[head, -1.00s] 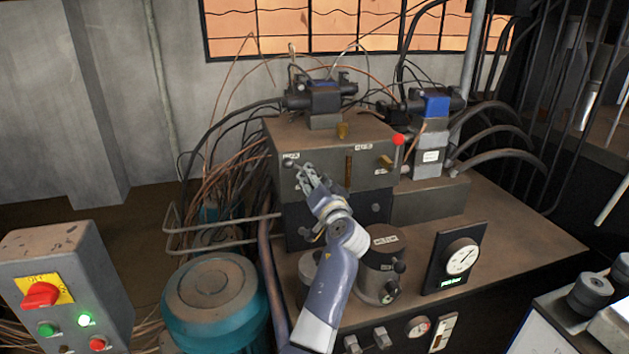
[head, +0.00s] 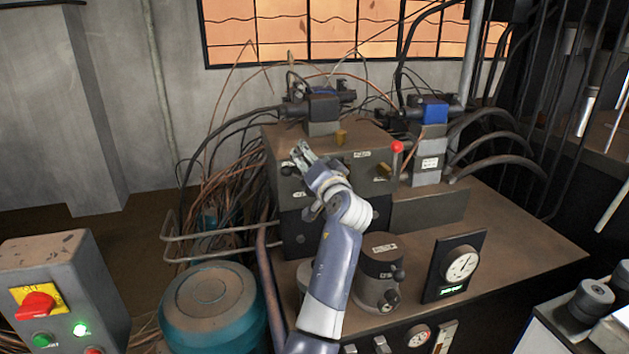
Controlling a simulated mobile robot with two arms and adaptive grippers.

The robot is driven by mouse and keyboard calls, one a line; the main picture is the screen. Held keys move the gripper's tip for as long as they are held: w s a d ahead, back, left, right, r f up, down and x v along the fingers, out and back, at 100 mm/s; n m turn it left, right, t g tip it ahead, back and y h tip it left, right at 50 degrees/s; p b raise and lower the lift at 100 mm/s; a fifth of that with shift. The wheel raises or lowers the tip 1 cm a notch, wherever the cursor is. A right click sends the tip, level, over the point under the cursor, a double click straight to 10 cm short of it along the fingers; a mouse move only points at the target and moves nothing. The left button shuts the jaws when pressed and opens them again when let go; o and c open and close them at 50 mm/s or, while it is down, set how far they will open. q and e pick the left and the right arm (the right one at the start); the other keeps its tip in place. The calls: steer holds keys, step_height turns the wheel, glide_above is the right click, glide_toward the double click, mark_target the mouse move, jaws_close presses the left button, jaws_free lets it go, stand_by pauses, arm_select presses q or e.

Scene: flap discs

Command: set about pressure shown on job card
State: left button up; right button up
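My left gripper (head: 300,152) is in front of the upper left of the brown valve block (head: 275,142), close to a dark knob (head: 287,170) on its face. Contact cannot be told, nor whether the fingers are open or shut. A round white pressure gauge (head: 462,264) stands on a dark panel at the right, with a small green lit display (head: 453,290) under it. No job card can be made out. My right gripper is not in view.
A dark cylinder with side knobs (head: 380,262) stands in front of the block. A teal motor (head: 210,315) and a grey control box with a red switch (head: 36,305) are at the lower left. Cables (head: 225,175) crowd the block's left. The bench top is clear at right (head: 520,235).

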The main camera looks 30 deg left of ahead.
arm_select(q)
steer(key=shift+s+a+r, duration=0.1)
steer(key=shift+s+r, duration=0.1)
steer(key=shift+r, duration=0.35)
steer(key=shift+s+r, duration=0.15)
steer(key=shift+r, duration=0.5)
steer(key=shift+w, duration=0.3)
